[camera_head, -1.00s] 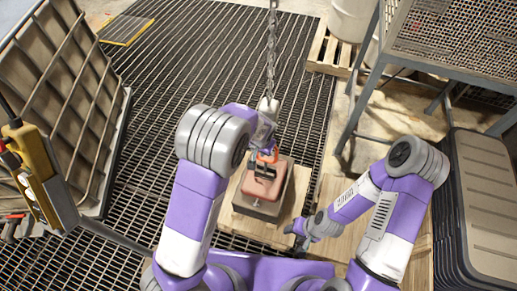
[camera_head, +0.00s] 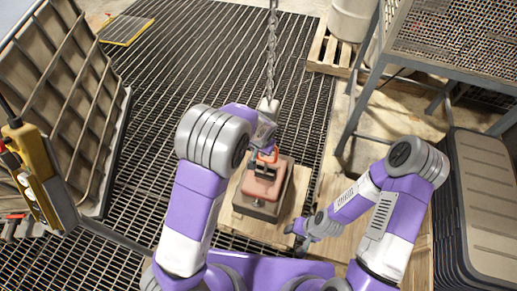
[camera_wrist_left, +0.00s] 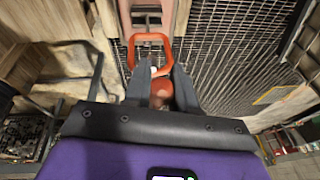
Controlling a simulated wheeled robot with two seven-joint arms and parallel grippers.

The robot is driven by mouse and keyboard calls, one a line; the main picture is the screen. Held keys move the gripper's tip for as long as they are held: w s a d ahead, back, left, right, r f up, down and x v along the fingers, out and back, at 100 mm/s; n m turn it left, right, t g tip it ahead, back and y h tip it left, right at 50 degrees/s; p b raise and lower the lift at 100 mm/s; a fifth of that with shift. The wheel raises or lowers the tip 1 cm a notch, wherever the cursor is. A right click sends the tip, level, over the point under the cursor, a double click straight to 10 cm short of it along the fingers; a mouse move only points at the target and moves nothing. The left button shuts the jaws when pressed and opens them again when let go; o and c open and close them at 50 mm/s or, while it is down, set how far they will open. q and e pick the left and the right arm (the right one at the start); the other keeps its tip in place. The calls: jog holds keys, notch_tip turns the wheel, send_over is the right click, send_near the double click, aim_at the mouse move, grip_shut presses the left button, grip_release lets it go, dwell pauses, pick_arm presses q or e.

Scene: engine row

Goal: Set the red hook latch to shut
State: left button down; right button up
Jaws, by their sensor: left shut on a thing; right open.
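The red hook latch (camera_wrist_left: 162,88) shows in the left wrist view as a small red-orange, rounded piece between my left fingers; its exact angle is hard to tell. My left gripper (camera_wrist_left: 160,70) is closed on it, with the fingers on either side. In the head view the left gripper is mostly hidden behind my left arm, close to the hook block (camera_head: 268,105). An orange loop (camera_wrist_left: 150,47) on top of the load (camera_head: 263,184) stands just beyond the fingertips. My right gripper (camera_head: 299,242) is open and empty, low and to the right of the load.
A chain (camera_head: 271,50) hangs down to the hook block. The load stands on a wooden pallet (camera_head: 240,226). A metal-legged table (camera_head: 450,45) and stacked grey cases (camera_head: 487,190) are at right. A ribbed panel (camera_head: 65,100) leans at left.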

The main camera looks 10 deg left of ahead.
pick_arm(q)
jog(key=shift+w+d+r, duration=0.15)
jog(key=shift+w, duration=0.1)
jog(key=c, duration=1.3)
grip_release()
jog(key=o, duration=0.3)
jog(key=shift+w+d+f, duration=0.1)
jog(key=shift+w+f, duration=0.1)
jog(key=shift+s+r, duration=0.15)
jog(key=shift+s, duration=0.05)
jog(key=v, duration=0.7)
jog(key=shift+r+p, duration=0.2)
jog(key=shift+p, duration=0.15)
